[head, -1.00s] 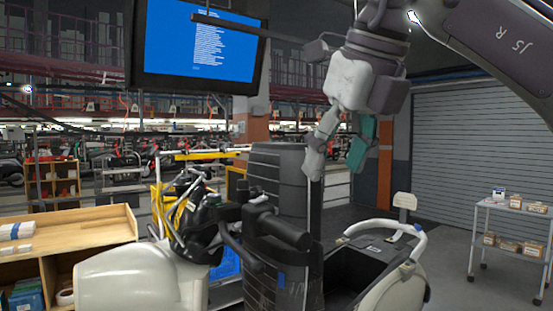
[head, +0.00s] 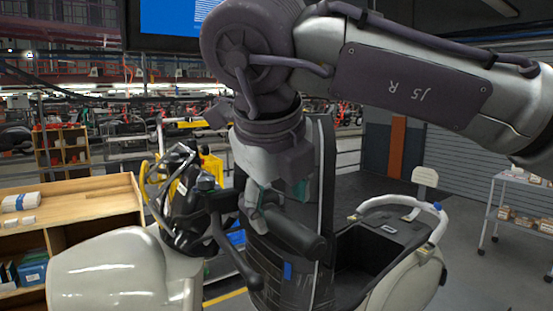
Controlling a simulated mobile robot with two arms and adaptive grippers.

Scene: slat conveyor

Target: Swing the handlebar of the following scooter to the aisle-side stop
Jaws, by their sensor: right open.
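The scooter's handlebar (head: 290,232) is dark, with a black grip that points toward the lower right and a brake lever below it. It stands in front of a tall dark column-like panel, beside a bundle of cables. A cream scooter body part (head: 110,270) fills the lower left. My right gripper (head: 277,205) comes down from above and is just over the handlebar near the grip's inner end. Its fingers look apart, one grey and one teal. The wrist hides part of the fingers, and I cannot tell whether they touch the bar. My left gripper is not in view.
A wooden shelf unit (head: 85,191) stands at the left. A cream scooter tail with a rail (head: 430,225) is at the lower right. A cart with boxes (head: 510,185) stands at the far right. A screen (head: 165,18) hangs above. Grey floor is free at the right.

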